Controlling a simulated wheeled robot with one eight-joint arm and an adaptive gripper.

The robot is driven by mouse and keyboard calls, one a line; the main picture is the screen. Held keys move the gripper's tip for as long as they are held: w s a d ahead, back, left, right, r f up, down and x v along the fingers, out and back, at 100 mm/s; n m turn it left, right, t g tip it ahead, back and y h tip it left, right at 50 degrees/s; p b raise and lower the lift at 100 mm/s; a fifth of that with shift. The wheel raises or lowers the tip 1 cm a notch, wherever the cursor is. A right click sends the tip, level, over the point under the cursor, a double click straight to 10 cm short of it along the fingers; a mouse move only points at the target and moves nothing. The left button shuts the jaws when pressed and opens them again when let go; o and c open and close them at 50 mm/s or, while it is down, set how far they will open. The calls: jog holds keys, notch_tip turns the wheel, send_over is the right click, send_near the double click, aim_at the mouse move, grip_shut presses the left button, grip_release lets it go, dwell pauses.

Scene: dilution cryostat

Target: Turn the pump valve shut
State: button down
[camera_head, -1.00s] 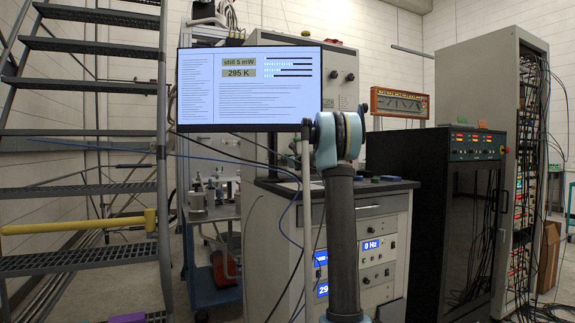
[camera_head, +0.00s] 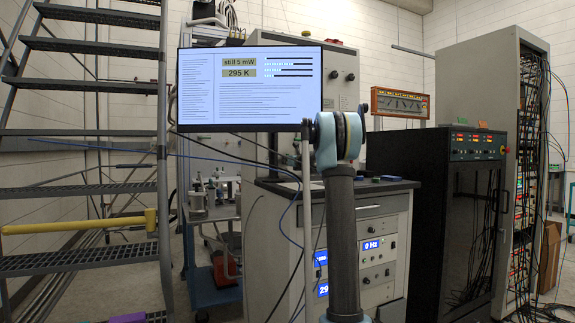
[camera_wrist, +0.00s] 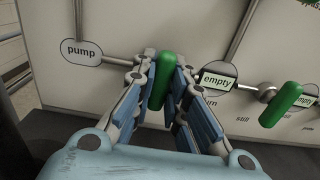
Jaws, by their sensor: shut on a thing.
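The pump valve's green handle (camera_wrist: 161,82) stands close to upright in the wrist view, across the grey line that runs from the "pump" label (camera_wrist: 82,51). My gripper (camera_wrist: 163,92) is shut on this handle, one finger on each side of it. The valve's stem behind the handle is hidden by the handle and fingers. In the head view my arm's upper links stand in front of the cabinet, and neither my gripper nor the valve can be made out.
A second green handle (camera_wrist: 281,104) sits tilted on the panel just right of my gripper. An "empty" label (camera_wrist: 216,80) lies between the two handles. In the head view a monitor (camera_head: 250,112) hangs at centre and a black rack (camera_head: 470,235) stands at right.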

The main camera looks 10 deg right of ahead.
jog(key=c, duration=1.6)
grip_release()
jog(key=shift+w, duration=0.1)
jog(key=v, duration=1.2)
